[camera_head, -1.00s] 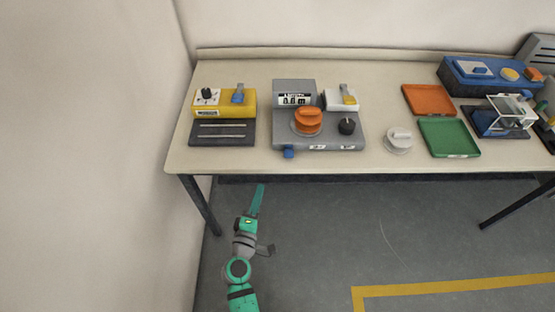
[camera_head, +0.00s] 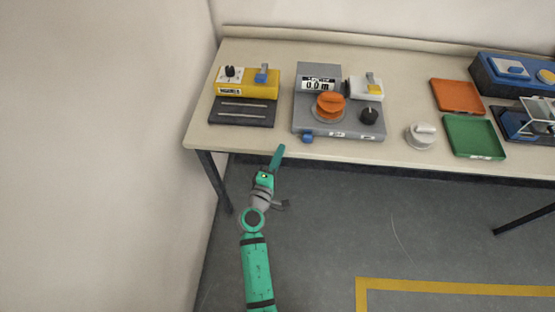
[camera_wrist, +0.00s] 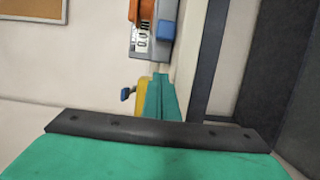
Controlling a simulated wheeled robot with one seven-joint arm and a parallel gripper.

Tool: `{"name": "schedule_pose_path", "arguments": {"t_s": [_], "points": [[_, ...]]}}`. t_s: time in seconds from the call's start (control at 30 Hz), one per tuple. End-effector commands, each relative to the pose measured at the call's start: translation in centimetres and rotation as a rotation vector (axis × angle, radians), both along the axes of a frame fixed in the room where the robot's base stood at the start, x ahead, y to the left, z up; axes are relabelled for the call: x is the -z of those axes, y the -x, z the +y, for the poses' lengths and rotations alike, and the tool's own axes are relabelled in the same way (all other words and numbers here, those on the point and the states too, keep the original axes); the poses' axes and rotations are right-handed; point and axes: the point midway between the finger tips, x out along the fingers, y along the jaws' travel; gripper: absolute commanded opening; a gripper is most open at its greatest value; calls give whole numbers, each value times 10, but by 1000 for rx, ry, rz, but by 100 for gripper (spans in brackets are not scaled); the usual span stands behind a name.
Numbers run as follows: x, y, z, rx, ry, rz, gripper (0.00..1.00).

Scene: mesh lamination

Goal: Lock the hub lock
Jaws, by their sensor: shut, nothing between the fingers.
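A grey machine (camera_head: 347,120) stands on the table with an orange hub (camera_head: 330,105), a display reading about 0.0 m, a black knob (camera_head: 369,116) and a blue knob (camera_head: 307,137) at its front left edge. Which part is the hub lock is not labelled. The machine's display (camera_wrist: 142,38) and a blue part (camera_wrist: 166,29) show at the top of the wrist view. My gripper (camera_head: 279,153) is shut and empty, just off the table's front edge, below and left of the blue knob. Its green fingers (camera_wrist: 160,97) are together in the wrist view.
A yellow box (camera_head: 247,84) with a blue lever and a dark plate (camera_head: 241,112) lie left of the machine. A white disc (camera_head: 420,135), an orange tray (camera_head: 457,96) and a green tray (camera_head: 474,138) lie right. The table's front edge (camera_head: 350,155) is close to my gripper.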

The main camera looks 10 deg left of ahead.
Motion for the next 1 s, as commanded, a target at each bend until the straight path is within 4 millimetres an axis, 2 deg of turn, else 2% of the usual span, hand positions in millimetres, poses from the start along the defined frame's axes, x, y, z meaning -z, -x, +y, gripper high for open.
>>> {"name": "schedule_pose_path", "arguments": {"t_s": [0.1,0.27,0.4,0.57,1.0], "points": [[-1,-24,-7,3,-1,-2,0],[-1,-50,-14,1,-1,-1,0],[1,-46,-36,3,-1,2,0],[0,-46,-48,1,-1,1,0],[0,-46,-52,0,-1,0,0]]}}
